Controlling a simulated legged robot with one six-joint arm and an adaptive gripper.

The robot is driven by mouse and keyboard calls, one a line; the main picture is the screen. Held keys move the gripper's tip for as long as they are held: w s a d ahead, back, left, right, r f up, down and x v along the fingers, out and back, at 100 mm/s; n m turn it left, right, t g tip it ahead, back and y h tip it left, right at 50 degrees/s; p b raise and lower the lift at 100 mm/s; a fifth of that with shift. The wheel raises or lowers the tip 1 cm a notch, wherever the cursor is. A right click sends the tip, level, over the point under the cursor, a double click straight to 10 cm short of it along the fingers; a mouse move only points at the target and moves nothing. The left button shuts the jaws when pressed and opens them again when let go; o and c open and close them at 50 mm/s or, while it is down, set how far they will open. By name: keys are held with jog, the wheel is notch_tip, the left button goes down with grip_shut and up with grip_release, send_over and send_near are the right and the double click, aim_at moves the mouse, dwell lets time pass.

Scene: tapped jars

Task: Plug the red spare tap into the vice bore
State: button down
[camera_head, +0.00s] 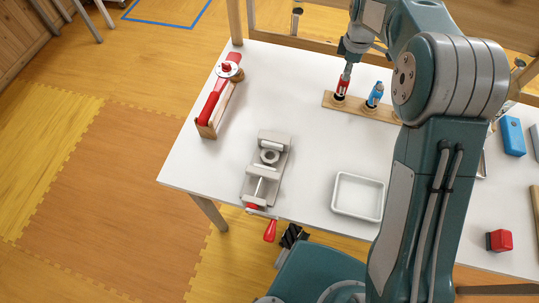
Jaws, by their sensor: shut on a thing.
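The red spare tap (342,86) stands upright in a wooden rack (359,108) at the back of the white table. My gripper (346,74) is above the rack and shut on the top of the red tap. The tap's lower end is at the rack hole, and I cannot tell whether it is seated or lifted. The grey vice (251,188) is on the table's front left part, with its round bore (269,156) facing up and a red handle hanging over the front edge.
A blue tap (375,94) stands beside the red one in the rack. A wooden box with a red item (213,103) is at the left edge. An empty white tray (357,214) lies right of the vice. The table between rack and vice is clear.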

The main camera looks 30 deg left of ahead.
jog(key=shift+r, duration=0.6)
jog(key=shift+r, duration=3.2)
